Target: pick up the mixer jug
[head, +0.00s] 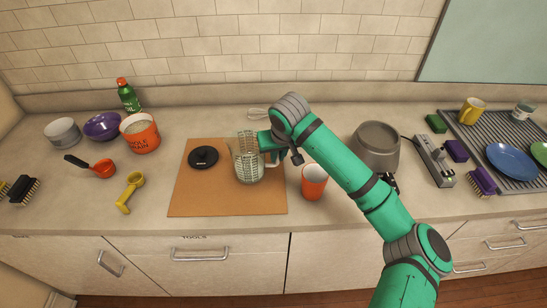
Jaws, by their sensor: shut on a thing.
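The mixer jug (247,168) is a pale, ribbed, see-through jug over the tan board (225,203). My gripper (271,150) comes in from the right and is shut on the jug at its right side, by the handle. My gripper and wrist hide part of that side. The jug looks roughly upright; I cannot tell whether its bottom touches the board. A round black lid (203,157) lies on the board to the left of the jug.
An orange cup (314,181) stands close to the right, near my arm. A yellow scoop (130,192) and orange tub (140,132) are left of the board.

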